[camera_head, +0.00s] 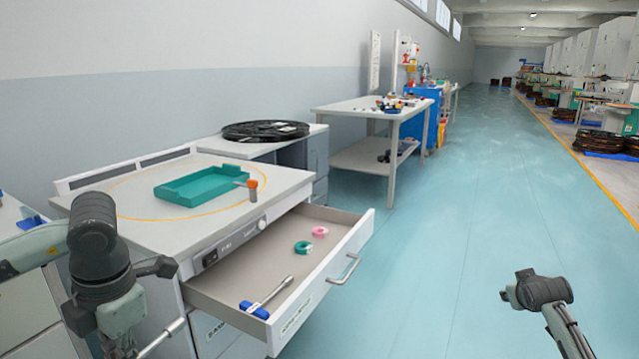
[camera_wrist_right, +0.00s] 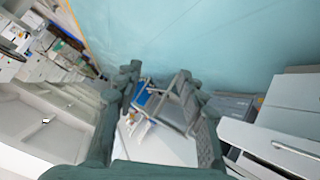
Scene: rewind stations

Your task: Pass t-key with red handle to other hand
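My left arm (camera_head: 95,235) comes in at the left, in front of the workstation. Its lower end runs to the bottom edge of the head view, and I cannot make out the fingers. A thin silver rod (camera_head: 162,337) sticks out to the right beside that end. I cannot tell whether it is the t-key's shaft or whether the gripper holds it. No red handle shows there. My right arm (camera_head: 540,290) is at the lower right over the floor, far from the rod. In the right wrist view my right gripper (camera_wrist_right: 160,85) is open, with nothing between its fingers.
A worktop (camera_head: 145,223) bears a teal tray (camera_head: 205,186) and a small orange-topped object (camera_head: 252,188). The open drawer (camera_head: 325,216) holds a blue-handled tool (camera_head: 255,309), a green ring (camera_head: 303,248) and a pink ring (camera_head: 320,232).

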